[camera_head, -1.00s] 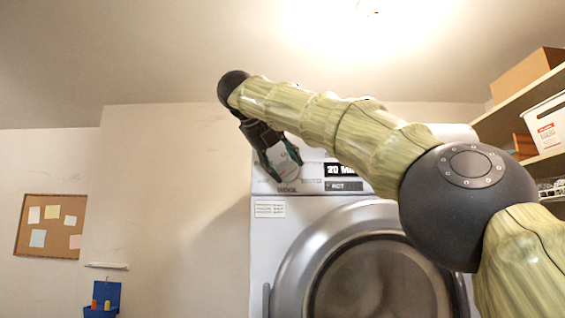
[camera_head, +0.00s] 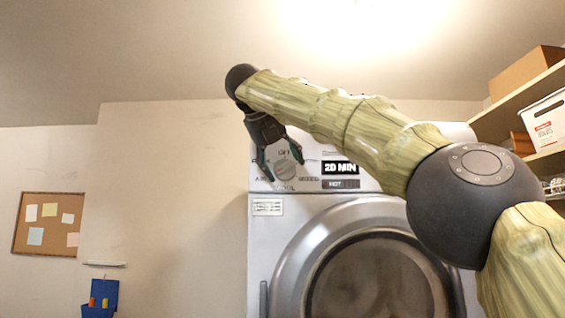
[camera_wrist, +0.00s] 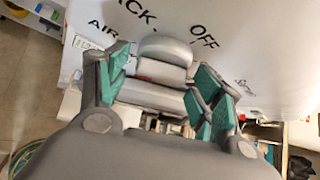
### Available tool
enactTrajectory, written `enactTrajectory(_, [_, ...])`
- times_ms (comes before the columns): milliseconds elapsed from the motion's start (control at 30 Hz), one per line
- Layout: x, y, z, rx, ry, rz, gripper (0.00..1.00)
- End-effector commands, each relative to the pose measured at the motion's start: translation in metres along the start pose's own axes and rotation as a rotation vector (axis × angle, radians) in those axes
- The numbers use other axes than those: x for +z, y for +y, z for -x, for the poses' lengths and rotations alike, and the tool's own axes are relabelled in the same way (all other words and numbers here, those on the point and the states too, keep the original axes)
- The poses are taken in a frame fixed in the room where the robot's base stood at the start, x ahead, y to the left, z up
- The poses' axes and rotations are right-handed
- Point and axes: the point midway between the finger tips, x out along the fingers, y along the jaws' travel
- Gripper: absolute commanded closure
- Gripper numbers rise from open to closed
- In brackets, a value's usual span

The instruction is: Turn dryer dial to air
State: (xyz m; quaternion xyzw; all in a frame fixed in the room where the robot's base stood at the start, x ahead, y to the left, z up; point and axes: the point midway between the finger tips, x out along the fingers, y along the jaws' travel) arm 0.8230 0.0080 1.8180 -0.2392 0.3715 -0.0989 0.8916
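The grey round dial (camera_head: 287,168) is on the upper left of the white dryer's (camera_head: 254,240) front panel. In the wrist view the dial (camera_wrist: 165,48) stands out from the panel, with a small reddish mark on it. My gripper (camera_head: 282,166) is open, with one teal-padded finger on each side of the dial. In the wrist view my gripper (camera_wrist: 163,85) also straddles the dial; I cannot tell whether either finger touches it. The "OFF" label (camera_wrist: 204,37) is right of the dial and the "AIR" label (camera_wrist: 95,28) is to its left. The dial's exact setting is unclear.
A "20 MIN" display (camera_head: 340,168) is right of the dial. The round dryer door (camera_head: 375,280) is below. Shelves with a cardboard box (camera_head: 524,72) and a white bin (camera_head: 545,122) stand at the right.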

Motion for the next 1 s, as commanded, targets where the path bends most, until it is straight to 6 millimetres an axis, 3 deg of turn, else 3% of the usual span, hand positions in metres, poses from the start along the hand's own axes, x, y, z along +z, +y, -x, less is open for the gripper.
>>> enactTrajectory(467, [0.001,0.0,0.012,-0.001,-0.004,-0.001,0.29])
enactTrajectory(1000, [0.001,0.0,0.101,-0.001,-0.002,-0.002,0.29])
